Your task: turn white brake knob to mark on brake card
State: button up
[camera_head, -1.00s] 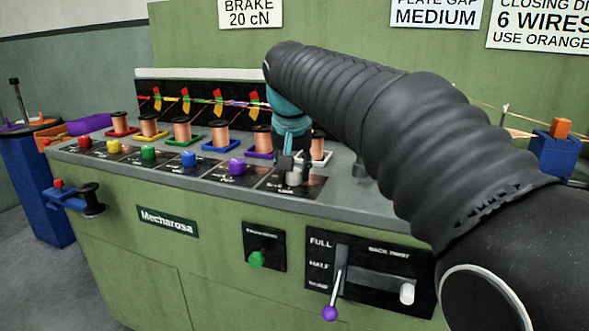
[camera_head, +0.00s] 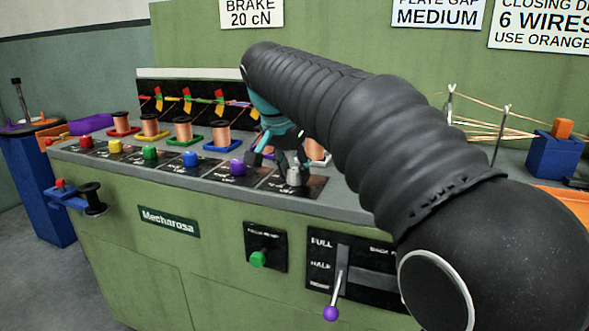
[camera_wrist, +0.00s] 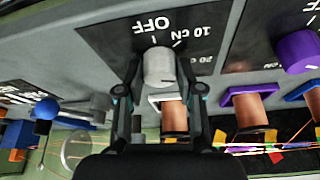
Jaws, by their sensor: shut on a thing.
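The white brake knob (camera_wrist: 158,67) stands between my gripper's two fingers (camera_wrist: 159,72) in the wrist view. The gripper is shut on it. The knob's black plate (camera_wrist: 110,42) carries the marks OFF, 10 cN and 20 cN. I cannot make out which mark the knob points to. In the head view the knob (camera_head: 294,176) shows at the right end of the knob row, with my gripper (camera_head: 284,164) over it. The brake card (camera_head: 252,12) on the back wall reads BRAKE 20 cN.
A purple knob (camera_head: 237,167) sits just left of the white one, with other coloured knobs further left. Copper spools (camera_head: 221,134) stand behind them. A purple-ended lever (camera_head: 331,313) and a green knob (camera_head: 258,259) are on the front panel. Wires (camera_head: 478,125) run at the right.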

jog(key=shift+f, duration=0.1)
jog(key=o, duration=1.2)
jog(key=shift+c, duration=0.2)
jog(key=v, duration=1.2)
